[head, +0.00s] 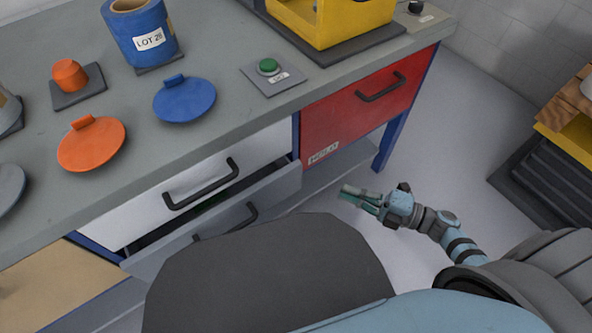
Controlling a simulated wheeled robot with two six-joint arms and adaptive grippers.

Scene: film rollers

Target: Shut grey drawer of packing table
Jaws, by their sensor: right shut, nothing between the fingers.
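The packing table (225,125) has a grey drawer (275,196) low under its white drawer (130,213). The grey drawer stands partly open, with a dark gap showing behind its front. Its black handle (250,212) is partly hidden by my own body, which also covers much of the drawer's lower front. My right gripper (346,194) is shut and empty, over the floor to the right of the grey drawer and apart from it. My left gripper is not in view.
A red drawer (335,128) with a black handle sits shut at the right, beside a blue table leg (388,145). A green button (268,67), coloured lids and a blue container (140,35) are on the tabletop.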

